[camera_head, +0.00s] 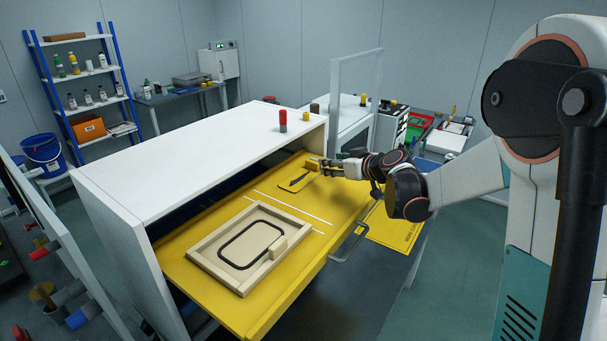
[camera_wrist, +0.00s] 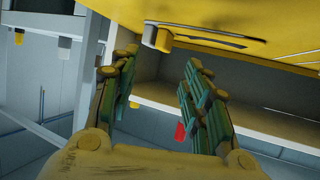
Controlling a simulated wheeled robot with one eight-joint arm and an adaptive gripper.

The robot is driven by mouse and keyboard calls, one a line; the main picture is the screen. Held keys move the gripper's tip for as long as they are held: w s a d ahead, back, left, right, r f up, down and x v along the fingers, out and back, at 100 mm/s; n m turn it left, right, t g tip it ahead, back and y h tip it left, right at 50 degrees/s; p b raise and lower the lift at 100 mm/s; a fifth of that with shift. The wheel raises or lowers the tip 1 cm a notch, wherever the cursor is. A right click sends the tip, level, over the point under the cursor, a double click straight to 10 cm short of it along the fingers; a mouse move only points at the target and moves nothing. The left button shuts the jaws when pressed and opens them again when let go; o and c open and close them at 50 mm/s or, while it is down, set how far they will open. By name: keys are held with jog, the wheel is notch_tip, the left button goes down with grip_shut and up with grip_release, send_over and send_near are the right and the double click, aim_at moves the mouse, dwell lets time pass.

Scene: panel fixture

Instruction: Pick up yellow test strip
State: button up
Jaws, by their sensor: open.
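A flat yellow piece with a dark elongated mark (camera_head: 293,184), which looks like the yellow test strip, lies on the yellow drawer board (camera_head: 330,209). A small yellow block (camera_head: 311,166) stands at its far end; I cannot tell whether the two are joined. My gripper (camera_head: 322,167) is open beside the block, over the board's far right part. In the wrist view, the open fingers (camera_wrist: 161,60) show with a gap between them. The block (camera_wrist: 157,38) and the flat piece (camera_wrist: 200,38) appear beyond the fingertips. Nothing is seen held.
A white cabinet top (camera_head: 190,155) overhangs the board's back, with a red and grey cylinder (camera_head: 283,121) on it. A wooden frame with a black loop (camera_head: 220,276) lies on the board's near part. A clear upright panel (camera_head: 356,95) stands behind my gripper.

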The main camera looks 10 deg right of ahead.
aim_at(317, 163)
jog(key=x, duration=0.9)
jog(key=shift+s+a+f, duration=0.1)
grip_shut()
